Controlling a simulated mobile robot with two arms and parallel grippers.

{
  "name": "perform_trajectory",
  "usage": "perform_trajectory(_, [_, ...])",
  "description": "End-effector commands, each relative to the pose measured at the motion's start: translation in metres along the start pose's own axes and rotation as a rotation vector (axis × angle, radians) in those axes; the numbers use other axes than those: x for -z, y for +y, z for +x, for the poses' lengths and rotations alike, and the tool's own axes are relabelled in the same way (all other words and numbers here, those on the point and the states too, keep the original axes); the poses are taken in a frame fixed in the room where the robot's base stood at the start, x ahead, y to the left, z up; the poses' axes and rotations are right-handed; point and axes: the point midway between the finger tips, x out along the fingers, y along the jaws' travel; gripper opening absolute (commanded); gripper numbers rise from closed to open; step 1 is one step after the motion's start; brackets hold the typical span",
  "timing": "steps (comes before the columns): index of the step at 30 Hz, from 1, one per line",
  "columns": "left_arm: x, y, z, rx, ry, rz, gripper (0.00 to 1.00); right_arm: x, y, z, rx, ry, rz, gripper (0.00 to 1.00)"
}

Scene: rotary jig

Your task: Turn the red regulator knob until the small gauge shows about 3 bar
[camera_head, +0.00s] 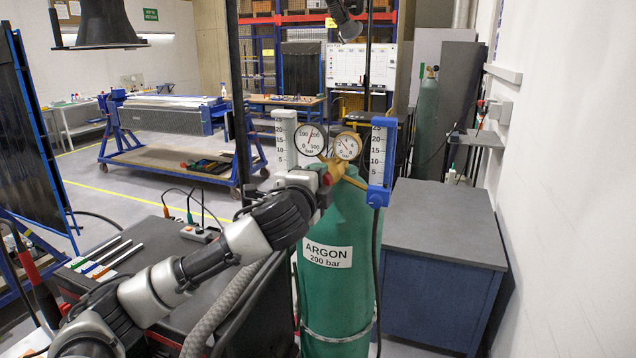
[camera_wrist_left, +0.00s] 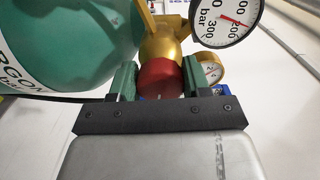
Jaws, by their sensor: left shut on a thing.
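The red regulator knob (camera_wrist_left: 160,78) sits on the front of the brass regulator (camera_wrist_left: 165,40). In the head view only a bit of the knob (camera_head: 327,179) shows beside my gripper. My left gripper (camera_wrist_left: 159,80) is shut on the knob, one green finger on each side. The small gauge (camera_head: 347,146) is at the right of the regulator in the head view; its needle is too small to read surely. In the left wrist view the small gauge (camera_wrist_left: 212,70) is partly hidden by a finger. The large gauge (camera_head: 310,139) has a red needle. My right gripper is not in view.
The regulator is on a green argon cylinder (camera_head: 338,285). A white scaled column (camera_head: 286,150) and a blue-framed one (camera_head: 382,165) flank the gauges. A dark bench (camera_head: 445,225) stands right of the cylinder, and a cable hangs down by the cylinder.

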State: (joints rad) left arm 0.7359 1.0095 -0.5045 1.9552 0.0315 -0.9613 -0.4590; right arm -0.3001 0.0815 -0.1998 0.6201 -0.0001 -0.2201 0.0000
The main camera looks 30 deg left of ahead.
Motion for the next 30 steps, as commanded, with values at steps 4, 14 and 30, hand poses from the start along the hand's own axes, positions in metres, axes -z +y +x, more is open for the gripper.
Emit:
perform_trajectory(4, [0.000,0.001,0.000,-0.002,0.000,0.000,0.24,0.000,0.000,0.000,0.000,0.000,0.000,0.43])
perform_trajectory(14, [0.000,0.001,0.000,-0.001,0.000,-0.001,0.73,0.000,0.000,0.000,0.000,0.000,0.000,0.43])
perform_trajectory(30, [0.000,0.006,-0.061,0.000,0.002,0.003,0.73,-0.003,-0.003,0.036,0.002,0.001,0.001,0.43])
